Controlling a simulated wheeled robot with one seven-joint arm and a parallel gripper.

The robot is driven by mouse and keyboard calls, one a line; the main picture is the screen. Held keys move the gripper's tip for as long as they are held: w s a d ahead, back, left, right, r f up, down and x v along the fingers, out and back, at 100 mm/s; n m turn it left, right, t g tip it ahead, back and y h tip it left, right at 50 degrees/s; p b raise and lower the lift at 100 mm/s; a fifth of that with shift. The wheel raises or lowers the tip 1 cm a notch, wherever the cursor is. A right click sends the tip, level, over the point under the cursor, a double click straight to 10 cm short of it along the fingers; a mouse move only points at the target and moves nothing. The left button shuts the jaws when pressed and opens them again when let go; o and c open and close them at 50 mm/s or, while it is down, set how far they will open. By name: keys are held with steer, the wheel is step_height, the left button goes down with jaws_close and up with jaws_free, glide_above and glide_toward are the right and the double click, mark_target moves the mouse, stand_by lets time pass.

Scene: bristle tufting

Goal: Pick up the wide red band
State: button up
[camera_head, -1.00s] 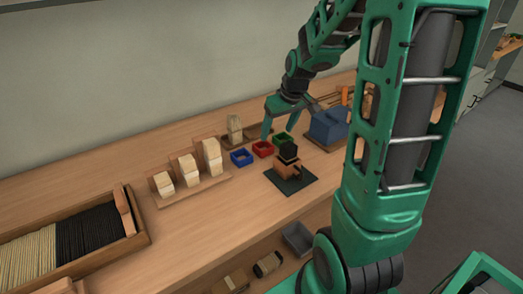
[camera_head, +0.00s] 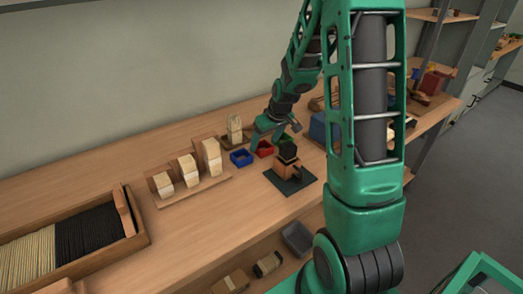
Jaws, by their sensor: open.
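The wide red band is not distinct to me. A small red tray (camera_head: 265,149) stands on the bench between a blue tray (camera_head: 241,158) and a green tray that is partly hidden. I cannot make out what lies in the red tray. My gripper (camera_head: 266,138) is open and points down just above or beside the red tray, with its fingers near the tray's rim. No band shows between the fingers.
A dark block on a wooden stand (camera_head: 288,166) sits on a dark mat (camera_head: 290,187) in front of the trays. A bristle box (camera_head: 70,240) lies farther left.

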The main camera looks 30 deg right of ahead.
steer(key=shift+x, duration=1.25)
steer(key=shift+c, duration=0.3)
steer(key=c, duration=1)
steer(key=shift+c, duration=0.2)
steer(key=shift+r, duration=0.15)
